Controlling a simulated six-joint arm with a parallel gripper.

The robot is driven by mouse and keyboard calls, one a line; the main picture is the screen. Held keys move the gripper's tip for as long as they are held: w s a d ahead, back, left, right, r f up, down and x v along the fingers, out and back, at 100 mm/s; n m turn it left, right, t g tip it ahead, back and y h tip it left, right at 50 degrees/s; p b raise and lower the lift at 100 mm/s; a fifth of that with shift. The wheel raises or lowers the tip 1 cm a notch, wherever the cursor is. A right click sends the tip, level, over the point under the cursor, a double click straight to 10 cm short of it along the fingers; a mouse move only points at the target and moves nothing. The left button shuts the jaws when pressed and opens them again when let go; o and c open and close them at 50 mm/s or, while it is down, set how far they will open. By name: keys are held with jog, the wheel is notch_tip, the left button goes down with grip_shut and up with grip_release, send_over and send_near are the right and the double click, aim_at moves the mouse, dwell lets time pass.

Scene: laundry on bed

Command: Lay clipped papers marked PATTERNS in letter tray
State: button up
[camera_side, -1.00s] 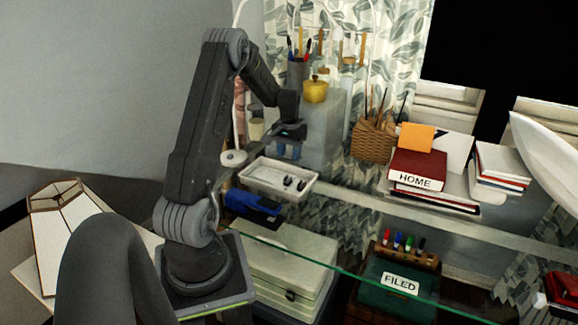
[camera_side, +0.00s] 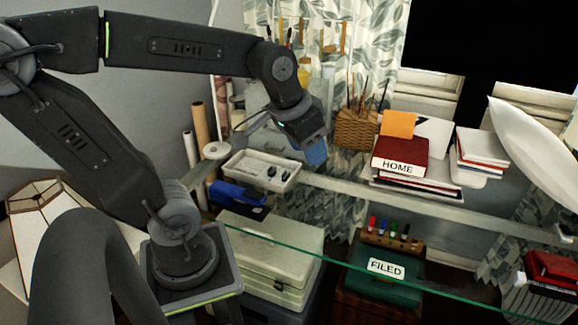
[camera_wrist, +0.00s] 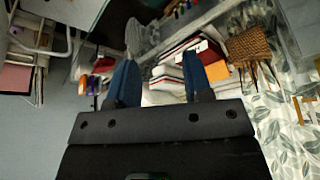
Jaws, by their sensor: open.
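No papers with a readable PATTERNS label show in either view. A stack of papers and folders (camera_side: 415,186) lies under a red book labelled HOME (camera_side: 401,158) on the glass shelf. I cannot tell whether a letter tray is part of that stack. A shallow white tray (camera_side: 248,178) with small dark items stands left of my gripper. My gripper (camera_side: 315,154) hangs above the shelf, between the white tray and the HOME stack. In the wrist view its blue fingers (camera_wrist: 160,82) are apart, with nothing between them; the stack shows beyond them.
A wicker basket (camera_side: 356,130) stands behind, left of the HOME book. An orange note (camera_side: 398,124) and another book stack (camera_side: 480,157) are near it. Below the glass are a green FILED box (camera_side: 385,285) and a pale case (camera_side: 265,262). A white curved object (camera_side: 535,145) is at right.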

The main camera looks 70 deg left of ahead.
jog(key=s+d+m+t, duration=0.1)
jog(key=s+d, duration=0.3)
jog(key=s, duration=0.1)
jog(key=shift+s+d+f+m+h, duration=0.25)
jog(key=shift+d+m+h, duration=0.05)
jog(key=shift+h, duration=0.1)
dwell(0.8)
